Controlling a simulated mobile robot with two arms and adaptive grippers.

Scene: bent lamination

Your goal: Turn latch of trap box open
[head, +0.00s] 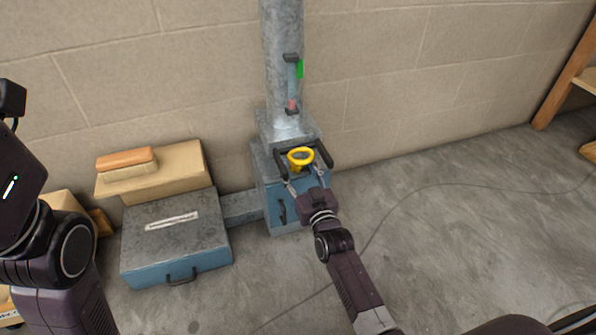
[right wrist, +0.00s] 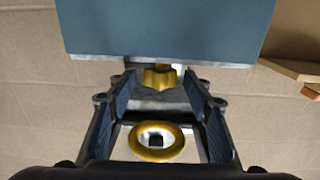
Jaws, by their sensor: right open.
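The trap box (head: 296,206) is a blue box with a grey metal top at the foot of the pipe. Its yellow latch (head: 301,158), a ring-shaped handle, is on the top. My right gripper (head: 302,152) is open, with one dark finger on each side of the latch. In the right wrist view the yellow ring (right wrist: 157,141) and a yellow knob (right wrist: 160,78) lie between the spread fingers (right wrist: 158,92), with gaps on both sides. The blue box front (right wrist: 165,28) fills the top there. My left arm is at the left edge; its fingers are not visible.
A vertical metal pipe (head: 283,30) with a small gauge (head: 292,85) rises behind the box against the block wall. A blue and grey case (head: 175,235) and cardboard boxes (head: 180,170) with a brush (head: 126,163) are to the left. The floor on the right is mostly clear, with a thin cable.

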